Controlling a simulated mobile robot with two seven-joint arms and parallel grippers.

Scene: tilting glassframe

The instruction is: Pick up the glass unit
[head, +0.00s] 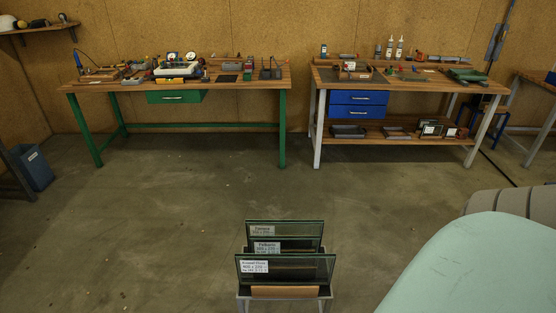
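Several glass units stand upright, one behind another, in a small rack (285,292) at the bottom middle of the head view. The front glass unit (300,266) is the widest shown, with dark greenish edges and a white label at its upper left. A middle glass unit (297,247) and a rear glass unit (295,229) show behind it, each with a label at the left. The small print is too blurred to read surely. The rack has pale legs and a brown board at its front. Neither of my grippers is in view.
A green-legged workbench (222,86) with tools stands at the back left. A white-legged workbench (415,87) with blue drawers stands at the back right. A blue bin (33,168) is at the far left. The concrete floor (180,190) around the rack's left and back is clear.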

